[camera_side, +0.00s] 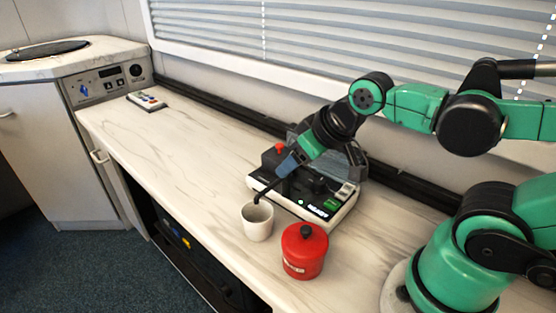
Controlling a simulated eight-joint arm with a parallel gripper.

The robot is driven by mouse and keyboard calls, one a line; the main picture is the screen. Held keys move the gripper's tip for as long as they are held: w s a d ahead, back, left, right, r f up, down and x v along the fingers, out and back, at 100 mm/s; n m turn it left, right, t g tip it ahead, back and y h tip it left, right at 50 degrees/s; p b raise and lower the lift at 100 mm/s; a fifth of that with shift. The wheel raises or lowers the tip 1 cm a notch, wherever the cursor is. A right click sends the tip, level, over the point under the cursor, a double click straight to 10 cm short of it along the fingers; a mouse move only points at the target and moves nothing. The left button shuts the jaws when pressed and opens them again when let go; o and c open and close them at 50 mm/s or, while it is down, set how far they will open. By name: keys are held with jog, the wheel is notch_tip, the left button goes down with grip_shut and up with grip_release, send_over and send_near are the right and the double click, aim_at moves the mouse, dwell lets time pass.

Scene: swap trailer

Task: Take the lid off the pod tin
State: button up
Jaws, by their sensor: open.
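The pod tin (303,259) is a red cylinder with pale lettering, standing upright near the front edge of the counter. Its red lid (304,238) with a black knob sits on top. My gripper (259,197) is open and empty.
A white cup (257,226) stands just left of the tin. Behind them is a black and white machine (326,209) with a lit green display. A remote-like panel (146,101) lies at the far left of the counter. The counter (180,150) between is clear.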

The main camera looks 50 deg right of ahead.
jog(key=o, duration=0.7)
jog(key=m+g, duration=0.5)
jog(key=g, duration=0.2)
send_over(309, 227)
notch_tip(309, 227, down, 2)
jog(key=shift+d+y, duration=0.1)
jog(key=shift+y, duration=0.2)
jog(key=shift+f, duration=2.65)
